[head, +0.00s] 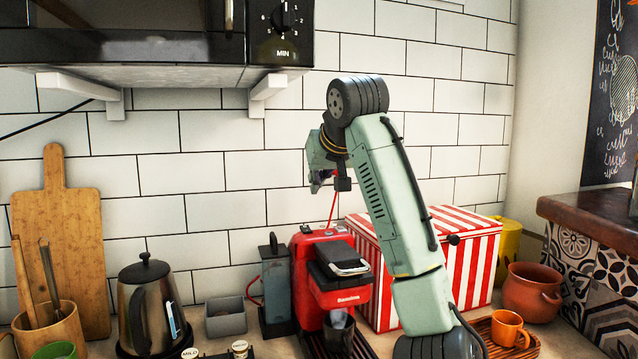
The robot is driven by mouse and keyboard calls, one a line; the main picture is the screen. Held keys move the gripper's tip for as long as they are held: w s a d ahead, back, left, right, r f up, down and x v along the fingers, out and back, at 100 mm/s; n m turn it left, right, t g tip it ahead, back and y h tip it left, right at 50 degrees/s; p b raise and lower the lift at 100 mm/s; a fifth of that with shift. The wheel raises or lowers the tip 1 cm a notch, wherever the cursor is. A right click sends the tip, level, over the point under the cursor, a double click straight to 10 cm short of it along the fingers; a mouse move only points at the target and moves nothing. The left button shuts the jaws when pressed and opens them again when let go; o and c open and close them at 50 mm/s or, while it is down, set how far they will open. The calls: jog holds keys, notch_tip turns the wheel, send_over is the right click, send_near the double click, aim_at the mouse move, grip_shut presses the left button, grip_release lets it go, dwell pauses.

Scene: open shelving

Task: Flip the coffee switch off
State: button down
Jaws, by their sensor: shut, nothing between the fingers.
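A red coffee machine (306,268) with a black and silver top stands on the counter against the tiled wall. A dark cup (339,328) sits under its spout. I cannot make out the coffee switch or its position at this size. My gripper (317,187) is shut and empty. It hangs above the machine, in front of the wall tiles, apart from the machine's top. My arm rises in front of the striped box, to the right of the machine.
A red-and-white striped box (478,262) stands right of the machine. A dark grey canister (276,290), a grey bin (225,318) and a metal kettle (146,300) stand left. A microwave (150,45) hangs above left. An orange mug (508,328) and a terracotta pot (531,292) are at right.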

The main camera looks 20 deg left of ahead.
jog(key=p, duration=0.2)
send_over(309, 228)
jog(key=f, duration=0.4)
jog(key=shift+s+d+f, duration=0.2)
jog(key=shift+s+f, duration=0.1)
jog(key=f, duration=0.2)
jog(key=shift+w+f+p, duration=0.2)
jog(key=shift+f+p, duration=0.15)
jog(key=shift+p, duration=0.05)
jog(key=shift+a+f, duration=0.15)
jog(key=shift+f, duration=0.6)
